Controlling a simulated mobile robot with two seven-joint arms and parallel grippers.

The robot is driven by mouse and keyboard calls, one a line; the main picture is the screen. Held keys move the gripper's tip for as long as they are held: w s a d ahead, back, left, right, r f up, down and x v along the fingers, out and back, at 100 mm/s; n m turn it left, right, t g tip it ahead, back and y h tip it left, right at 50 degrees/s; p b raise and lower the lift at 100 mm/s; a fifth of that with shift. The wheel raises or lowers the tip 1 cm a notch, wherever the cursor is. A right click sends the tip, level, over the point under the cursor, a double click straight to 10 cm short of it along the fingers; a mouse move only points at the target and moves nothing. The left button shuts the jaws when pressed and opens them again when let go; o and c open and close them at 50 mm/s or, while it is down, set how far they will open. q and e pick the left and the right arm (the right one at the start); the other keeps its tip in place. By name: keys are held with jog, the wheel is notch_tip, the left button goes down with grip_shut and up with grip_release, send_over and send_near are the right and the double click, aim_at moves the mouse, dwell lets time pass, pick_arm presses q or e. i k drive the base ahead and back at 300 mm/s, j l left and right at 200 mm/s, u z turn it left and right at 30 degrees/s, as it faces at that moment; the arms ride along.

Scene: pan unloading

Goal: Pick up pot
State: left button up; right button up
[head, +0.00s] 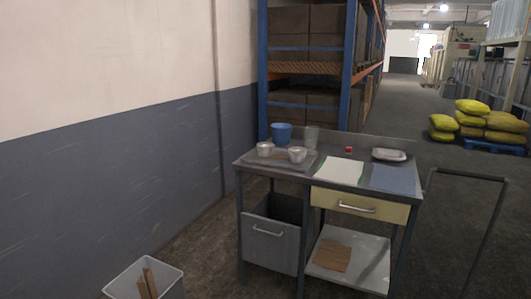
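A metal workbench (365,186) stands ahead, slightly right of the middle. On its left part a grey tray (280,162) carries two small silvery round vessels (265,149), the second one (297,154) to the right of the first. Behind them stand a blue bucket-like container (282,133) and a clear glass-like vessel (311,137). I cannot tell which of these is the pot. Neither of my grippers is in view.
The bench top also holds a red item (348,149), a white sheet (339,171), a blue cloth (395,179) and a shallow metal dish (389,155). A dark rail (467,176) stands right, a bin (146,281) front left. Shelving (305,55) rises behind.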

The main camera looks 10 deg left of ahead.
aim_at(265, 150)
jog(key=i+j+z, duration=0.25)
jog(key=i, duration=0.2)
jog(key=i+j+z, duration=0.2)
jog(key=i, duration=0.3)
jog(key=l, duration=0.1)
